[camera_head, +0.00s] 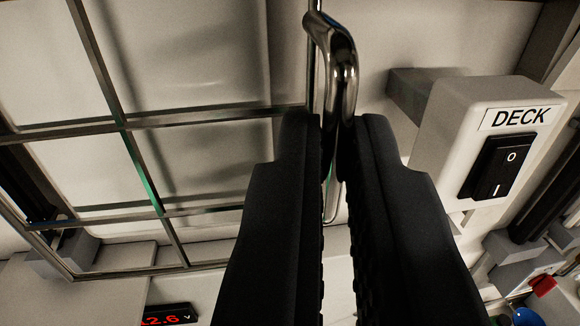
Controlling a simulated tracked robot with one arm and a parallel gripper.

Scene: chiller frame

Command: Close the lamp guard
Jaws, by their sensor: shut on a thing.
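The lamp guard (123,125) is a metal wire grid that fills the left half of the view. Its bars cross over a pale panel behind, and it appears tilted in the picture. A shiny curved metal handle (340,62) stands at the guard's right edge. My gripper (336,122) comes up from the bottom centre, with its two dark ridged fingers shut on the handle's lower part. The fingers hide part of the handle and the guard's lower right corner.
A pale switch box labelled DECK (480,140) with a black rocker switch stands close to the right of my gripper. A red digital readout (167,316) is at the bottom left. A red part (543,284) and a blue part (527,317) sit at the lower right.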

